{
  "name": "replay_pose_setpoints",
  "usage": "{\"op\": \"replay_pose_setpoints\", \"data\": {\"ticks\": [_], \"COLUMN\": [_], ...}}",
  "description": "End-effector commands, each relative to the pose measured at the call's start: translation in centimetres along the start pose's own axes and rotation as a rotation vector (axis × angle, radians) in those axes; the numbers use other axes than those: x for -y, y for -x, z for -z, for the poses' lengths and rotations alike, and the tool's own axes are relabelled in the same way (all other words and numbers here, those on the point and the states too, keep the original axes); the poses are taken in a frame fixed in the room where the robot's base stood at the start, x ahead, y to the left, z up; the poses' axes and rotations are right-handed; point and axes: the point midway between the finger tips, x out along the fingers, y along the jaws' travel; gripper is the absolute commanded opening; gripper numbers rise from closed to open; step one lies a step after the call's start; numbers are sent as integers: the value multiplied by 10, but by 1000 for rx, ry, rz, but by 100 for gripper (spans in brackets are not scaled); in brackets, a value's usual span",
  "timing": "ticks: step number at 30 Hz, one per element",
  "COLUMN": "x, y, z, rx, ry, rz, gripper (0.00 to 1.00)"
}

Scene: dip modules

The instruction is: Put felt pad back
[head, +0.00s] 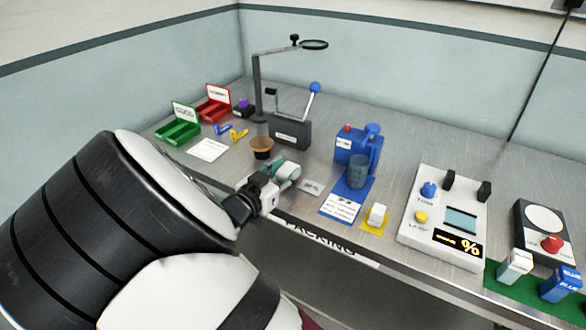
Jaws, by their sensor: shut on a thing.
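My gripper (283,173) is low over the front edge of the bench, left of the middle. It is shut on a small teal piece (275,164), which looks like the felt pad. Only part of the piece shows; the fingers and wrist hide the rest, so I cannot tell whether it touches the bench. A small grey labelled plate (312,187) lies on the bench just right of the fingers, and its writing is too small to read.
A brown cup (261,147) stands just behind my gripper. A grey lever box (290,132) stands behind to the right. A blue device (358,147) with a blue mat (341,207) is farther right, beside a white block (377,214). A white card (207,150) lies left.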

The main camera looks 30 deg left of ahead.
Motion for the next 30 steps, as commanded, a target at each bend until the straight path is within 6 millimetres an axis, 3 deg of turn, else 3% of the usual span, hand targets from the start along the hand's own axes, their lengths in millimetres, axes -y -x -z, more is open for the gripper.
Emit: {"op": "replay_pose_setpoints", "data": {"ticks": [3,14,15,17,28,30], "x": [-1,-1,-1,-1,-1,0], "y": [-3,-3,-3,-3,-2,6], "z": [-11,-14,-14,-13,-9,-11], "rx": [-3,-2,-2,-2,-2,0], "ry": [-1,-2,-2,-2,-4,-4], "rz": [-2,-2,-2,-2,-2,-1], "gripper": [22,22,46,57,57,57]}}
